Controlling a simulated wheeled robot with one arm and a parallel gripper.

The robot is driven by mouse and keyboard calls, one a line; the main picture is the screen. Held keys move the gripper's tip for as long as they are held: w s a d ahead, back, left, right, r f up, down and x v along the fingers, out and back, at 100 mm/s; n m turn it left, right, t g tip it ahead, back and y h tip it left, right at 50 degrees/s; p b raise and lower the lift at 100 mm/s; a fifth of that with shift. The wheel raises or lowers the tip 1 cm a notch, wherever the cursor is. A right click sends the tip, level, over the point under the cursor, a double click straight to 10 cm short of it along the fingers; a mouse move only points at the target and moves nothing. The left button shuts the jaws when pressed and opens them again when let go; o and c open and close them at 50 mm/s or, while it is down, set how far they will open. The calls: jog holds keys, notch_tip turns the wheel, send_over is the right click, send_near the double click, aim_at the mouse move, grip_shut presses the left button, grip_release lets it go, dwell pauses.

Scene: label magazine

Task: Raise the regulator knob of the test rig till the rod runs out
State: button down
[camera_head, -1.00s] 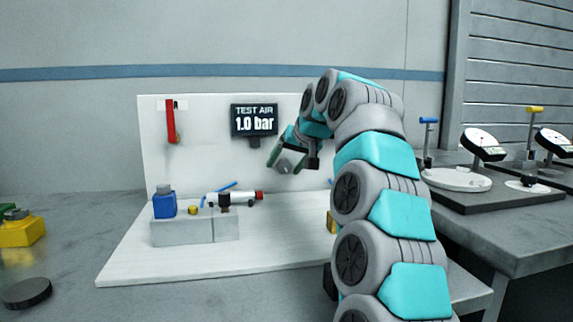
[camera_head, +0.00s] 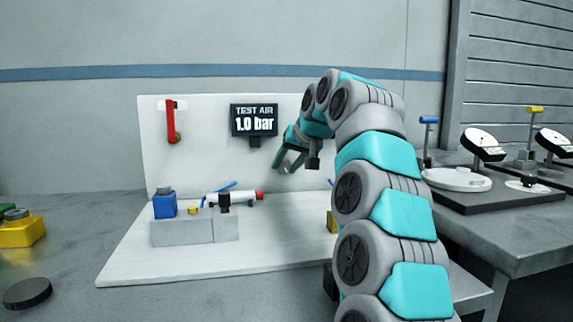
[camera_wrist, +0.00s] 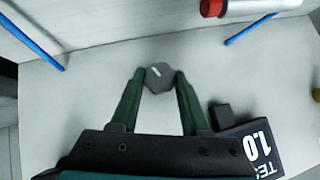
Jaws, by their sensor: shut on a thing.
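The white test rig panel (camera_head: 215,150) carries a display (camera_head: 254,120) reading "TEST AIR 1.0 bar". The display also shows tilted in the wrist view (camera_wrist: 257,150). My gripper (camera_head: 287,167) is at the panel, right of and below the display. In the wrist view its green fingers (camera_wrist: 158,84) are shut on a grey, faceted regulator knob (camera_wrist: 160,77) with a light mark on its face. A white cylinder (camera_head: 235,197) with a red end (camera_head: 260,195) lies low before the panel; its red end shows in the wrist view (camera_wrist: 211,8). I cannot make out a rod.
A red lever (camera_head: 171,125) hangs at the panel's upper left. A blue block (camera_head: 164,205) stands at the grey bench block (camera_head: 182,231), with blue tubes nearby. Dial gauges (camera_head: 482,145) stand on the right table. My arm hides part of the panel's right side.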

jog(key=shift+d+r+y, duration=0.1)
jog(key=shift+y, duration=0.2)
jog(key=shift+m+y+p, duration=0.6)
jog(key=shift+m+y, duration=0.1)
jog(key=shift+y, duration=0.2)
jog(key=shift+c, duration=1.9)
grip_release()
jog(key=shift+d, duration=0.1)
jog(key=v, duration=0.7)
jog(key=shift+d+r, duration=0.15)
